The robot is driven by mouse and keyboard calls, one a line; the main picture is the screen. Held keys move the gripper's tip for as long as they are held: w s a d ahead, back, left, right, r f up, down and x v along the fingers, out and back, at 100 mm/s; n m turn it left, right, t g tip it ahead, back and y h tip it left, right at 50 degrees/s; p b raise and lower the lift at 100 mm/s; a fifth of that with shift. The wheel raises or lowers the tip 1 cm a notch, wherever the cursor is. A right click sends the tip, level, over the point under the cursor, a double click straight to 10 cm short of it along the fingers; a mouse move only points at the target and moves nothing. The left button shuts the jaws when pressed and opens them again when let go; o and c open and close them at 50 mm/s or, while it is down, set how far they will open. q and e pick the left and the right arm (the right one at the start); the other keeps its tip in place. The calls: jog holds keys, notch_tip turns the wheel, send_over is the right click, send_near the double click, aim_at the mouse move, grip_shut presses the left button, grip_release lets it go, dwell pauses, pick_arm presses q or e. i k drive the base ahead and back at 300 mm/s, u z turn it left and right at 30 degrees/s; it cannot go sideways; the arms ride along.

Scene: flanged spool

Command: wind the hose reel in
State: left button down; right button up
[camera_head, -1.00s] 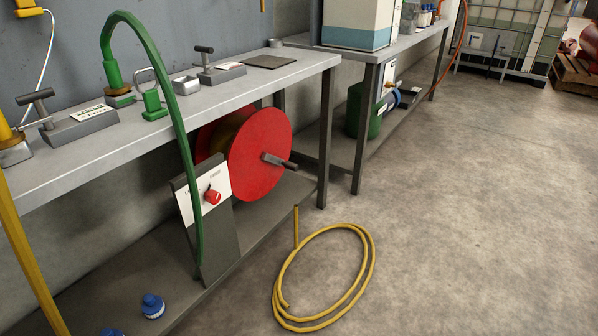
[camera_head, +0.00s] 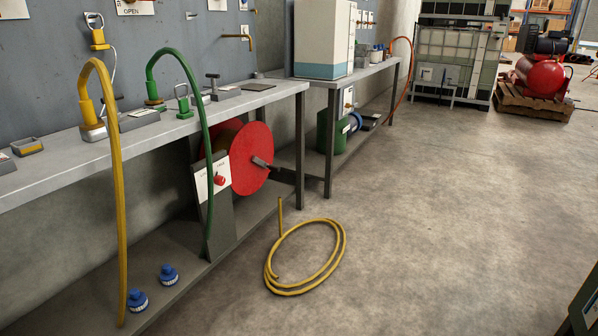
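The hose reel (camera_head: 250,160) is a red flanged spool under the near workbench, standing on the lower shelf. A yellow hose (camera_head: 341,250) lies coiled on the concrete floor, with one end standing upright toward the reel. Whether the hose joins the reel cannot be seen. Neither of my grippers is in view.
The grey workbench (camera_head: 60,172) holds a yellow hanging hose (camera_head: 119,210) and a green hanging hose (camera_head: 206,150). Two blue-capped items (camera_head: 168,274) sit on the lower shelf. A red tank (camera_head: 541,76) rests on a pallet at the back right. The floor at centre right is clear.

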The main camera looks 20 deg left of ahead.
aim_at(249, 147)
jog(key=z, duration=0.1)
jog(key=i, duration=1.85)
jog(key=u, duration=0.9)
jog(key=i, duration=1.2)
jog(key=u, duration=1.7)
jog(key=i, duration=0.35)
jog(key=u, duration=0.25)
